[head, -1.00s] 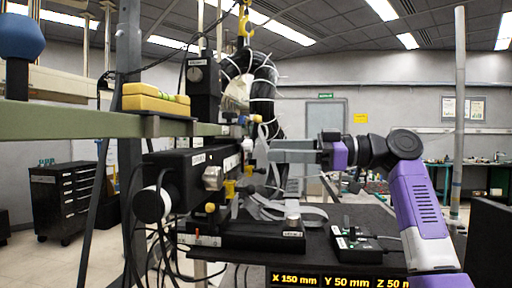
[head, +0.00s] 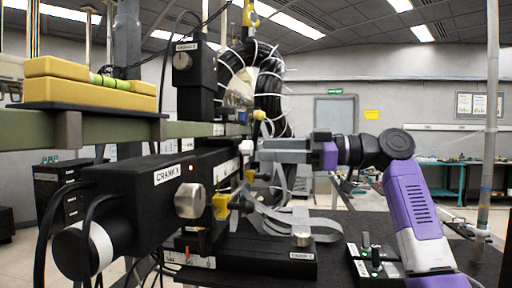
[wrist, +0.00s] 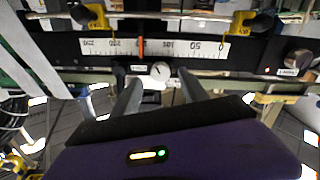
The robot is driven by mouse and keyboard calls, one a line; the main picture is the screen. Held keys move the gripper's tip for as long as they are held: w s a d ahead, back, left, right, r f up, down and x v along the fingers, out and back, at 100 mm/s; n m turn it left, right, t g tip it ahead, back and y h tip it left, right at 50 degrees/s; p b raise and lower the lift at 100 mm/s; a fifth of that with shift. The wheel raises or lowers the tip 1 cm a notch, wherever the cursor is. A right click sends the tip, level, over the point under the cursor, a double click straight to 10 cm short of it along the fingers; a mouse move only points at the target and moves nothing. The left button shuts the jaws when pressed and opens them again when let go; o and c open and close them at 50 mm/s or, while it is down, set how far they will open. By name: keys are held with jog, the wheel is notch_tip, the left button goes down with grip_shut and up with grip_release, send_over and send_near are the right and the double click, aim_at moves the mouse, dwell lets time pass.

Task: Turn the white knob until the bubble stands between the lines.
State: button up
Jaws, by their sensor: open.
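The white knob (wrist: 160,70) is a small round dial with a dark mark, seen in the wrist view in front of my gripper. It also shows in the head view (head: 246,147) at the fingertips. My gripper (wrist: 158,84) is open, with one grey finger on each side of the knob's line. I cannot tell whether the fingers reach around the knob or stop just short. The yellow spirit level (head: 62,68) lies on the green beam at the left in the head view. Its green vial (head: 108,81) shows, but the bubble and lines are too small to read.
A black box marked CRANK X (head: 140,190) with a silver knob (head: 190,200) stands at the left front. A ruler (wrist: 150,47) with a red pointer runs behind the white knob. Loose grey ribbon cable (head: 285,220) and a small black control box (head: 368,262) are below my arm.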

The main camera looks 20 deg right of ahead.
aim_at(252, 149)
jog(key=shift+p+x, duration=0.35)
jog(key=shift+x, duration=1.7)
jog(key=shift+c, duration=0.4)
grip_shut()
